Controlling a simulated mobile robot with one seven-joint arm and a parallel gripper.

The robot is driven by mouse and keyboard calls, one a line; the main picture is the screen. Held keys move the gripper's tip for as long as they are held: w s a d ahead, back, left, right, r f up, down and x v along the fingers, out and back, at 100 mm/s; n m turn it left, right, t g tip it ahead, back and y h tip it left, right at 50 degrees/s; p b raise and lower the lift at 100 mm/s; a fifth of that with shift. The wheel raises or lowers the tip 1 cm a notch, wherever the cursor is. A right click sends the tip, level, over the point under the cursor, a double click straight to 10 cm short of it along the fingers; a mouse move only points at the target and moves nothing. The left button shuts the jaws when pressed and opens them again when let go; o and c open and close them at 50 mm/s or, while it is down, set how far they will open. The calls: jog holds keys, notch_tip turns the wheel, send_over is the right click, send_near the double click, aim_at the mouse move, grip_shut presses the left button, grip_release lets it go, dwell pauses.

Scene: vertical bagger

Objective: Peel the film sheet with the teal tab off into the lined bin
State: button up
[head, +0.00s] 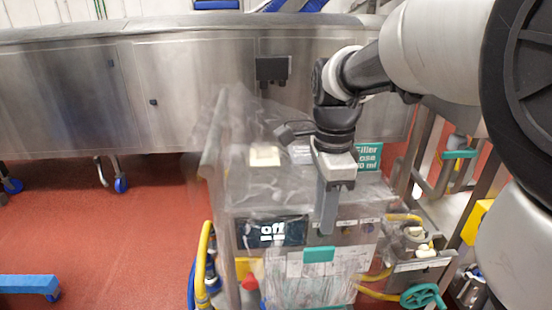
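The teal tab (319,254) is on the front of the steel cabinet, low in the head view. A clear, wrinkled film sheet (312,288) hangs around and below it, and its lower edge is cut off by the frame. My gripper (327,228) points down in front of the cabinet, just above the tab in the picture. No film shows in it. Its fingers overlap from this side, so their opening does not show. I cannot make out a lined bin.
More clear film (235,125) drapes over the cabinet top, near a cream block (264,156). A display (271,231) reads "off". A teal sign (369,156) stands right. Yellow hoses and a teal handwheel (423,296) crowd the lower right. Red floor (120,220) is open at left.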

aim_at(320, 249)
notch_tip(320, 249, down, 14)
jog(key=shift+r+b, duration=0.1)
jog(key=shift+b, duration=0.75)
jog(key=shift+c, duration=0.4)
grip_shut()
